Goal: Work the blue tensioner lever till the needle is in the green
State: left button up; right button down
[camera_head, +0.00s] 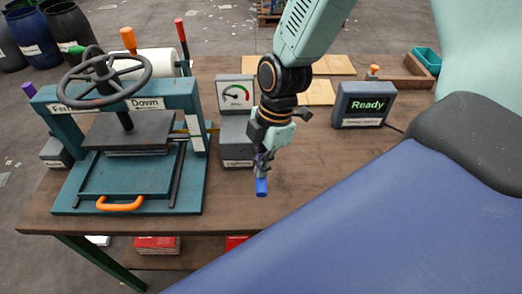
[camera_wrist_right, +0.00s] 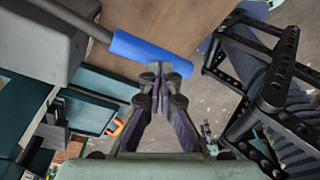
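The blue tensioner lever (camera_head: 261,187) points toward me from the front of the grey tensioner box (camera_head: 236,140). Its blue grip (camera_wrist_right: 150,53) lies across the upper middle of the right wrist view, on a grey rod. My right gripper (camera_head: 262,165) is at the lever; in the wrist view its fingers (camera_wrist_right: 160,70) are together, their tips overlapping the lower edge of the grip. They do not straddle it; I cannot tell if they touch. The gauge (camera_head: 236,95) on the box has a green and red arc; its needle is too small to read surely. My left gripper is out of view.
A teal press (camera_head: 130,190) with a black handwheel (camera_head: 104,80) and orange handle (camera_head: 120,204) stands left of the box. A "Ready" display (camera_head: 363,104) stands to the right. The brown table (camera_head: 320,150) between them is mostly clear.

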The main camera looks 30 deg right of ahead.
notch_tip(320, 180, up, 12)
jog(key=p, duration=1)
jog(key=shift+r, duration=0.2)
jog(key=shift+s+p, duration=0.15)
jog(key=shift+p, duration=0.2)
